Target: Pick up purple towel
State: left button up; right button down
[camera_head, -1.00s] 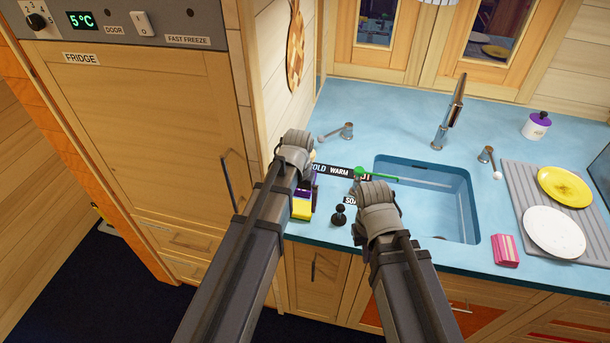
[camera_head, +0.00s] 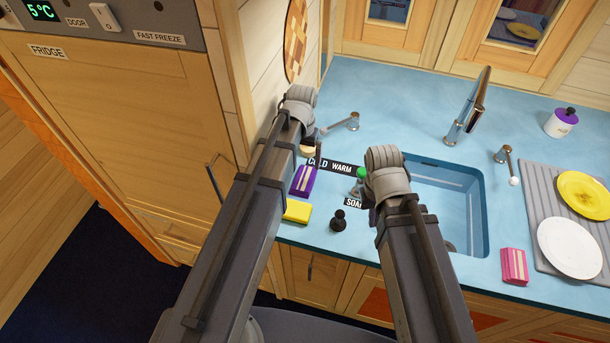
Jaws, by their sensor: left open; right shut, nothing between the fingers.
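The purple towel (camera_head: 304,181), folded with pale stripes, lies on the blue counter left of the sink, beside my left forearm. My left gripper (camera_head: 299,104) is open beyond the towel, near the wooden wall; its fingers are mostly hidden by the wrist. I see nothing held in it, and it appears apart from the towel. My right gripper (camera_head: 384,168) is shut and empty at the sink's left edge, to the right of the towel. Its fingertips are hidden behind the wrist.
A yellow sponge (camera_head: 297,212) lies just in front of the towel, and a black stopper (camera_head: 338,220) stands to its right. A pink towel (camera_head: 514,266), white plate (camera_head: 570,248) and yellow plate (camera_head: 584,193) are right of the sink (camera_head: 470,205). The fridge (camera_head: 120,130) borders the left side.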

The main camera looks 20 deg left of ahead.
aim_at(303, 178)
pick_arm(q)
jog(key=shift+s+f+b, duration=0.1)
jog(key=shift+f+b, duration=1.3)
pick_arm(e)
notch_tip(303, 178, down, 3)
jog(key=shift+r, duration=0.2)
pick_arm(q)
notch_tip(303, 178, down, 5)
jog(key=b, duration=0.5)
jog(key=shift+d+f, duration=0.1)
jog(key=shift+d, duration=0.05)
pick_arm(e)
notch_tip(303, 178, down, 5)
jog(key=shift+f, duration=0.15)
pick_arm(q)
jog(key=shift+c, duration=0.4)
jog(key=c, duration=1)
